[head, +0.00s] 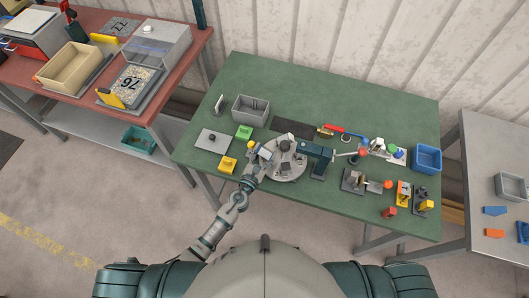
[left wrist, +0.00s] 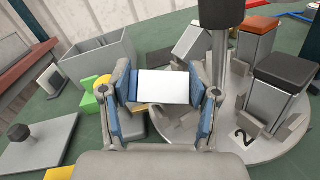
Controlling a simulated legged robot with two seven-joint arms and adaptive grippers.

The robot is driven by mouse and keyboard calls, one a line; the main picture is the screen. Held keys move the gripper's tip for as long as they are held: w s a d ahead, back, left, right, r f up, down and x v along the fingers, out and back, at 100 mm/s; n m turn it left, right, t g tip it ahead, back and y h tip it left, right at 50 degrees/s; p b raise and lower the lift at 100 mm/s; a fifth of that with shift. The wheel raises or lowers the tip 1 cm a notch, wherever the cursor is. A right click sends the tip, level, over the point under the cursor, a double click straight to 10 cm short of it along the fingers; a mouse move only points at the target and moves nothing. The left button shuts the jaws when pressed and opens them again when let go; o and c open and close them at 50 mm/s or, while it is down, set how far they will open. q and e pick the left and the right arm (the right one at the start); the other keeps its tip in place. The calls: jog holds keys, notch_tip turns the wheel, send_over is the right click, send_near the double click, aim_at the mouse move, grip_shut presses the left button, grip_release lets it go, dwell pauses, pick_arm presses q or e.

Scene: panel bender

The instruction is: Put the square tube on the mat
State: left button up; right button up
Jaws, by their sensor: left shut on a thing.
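My left gripper (head: 258,155) is at the left edge of a round grey indexing table (head: 283,174). In the left wrist view its blue-padded fingers (left wrist: 165,95) are shut on a bright metallic square tube (left wrist: 165,87). Only one light face of the tube shows clearly between the pads; its lower part is hidden. A dark, flat mat (head: 296,127) lies on the green bench behind the round table, apart from the tube. My right gripper is not in view.
Square posts (left wrist: 275,85) with coloured caps stand on the round table, close right of the gripper. A grey open bin (head: 251,109), green block (head: 243,132) and yellow block (head: 228,164) are to the left. A teal press arm (head: 318,152) stands right.

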pick_arm(q)
jog(key=o, duration=1.3)
jog(key=shift+o, duration=0.2)
jog(key=shift+f, duration=0.1)
jog(key=shift+s+a+f, duration=0.1)
jog(key=b+v, duration=0.3)
jog(key=v, duration=1.4)
jog(key=shift+a+b, duration=0.3)
jog(key=shift+a, duration=0.1)
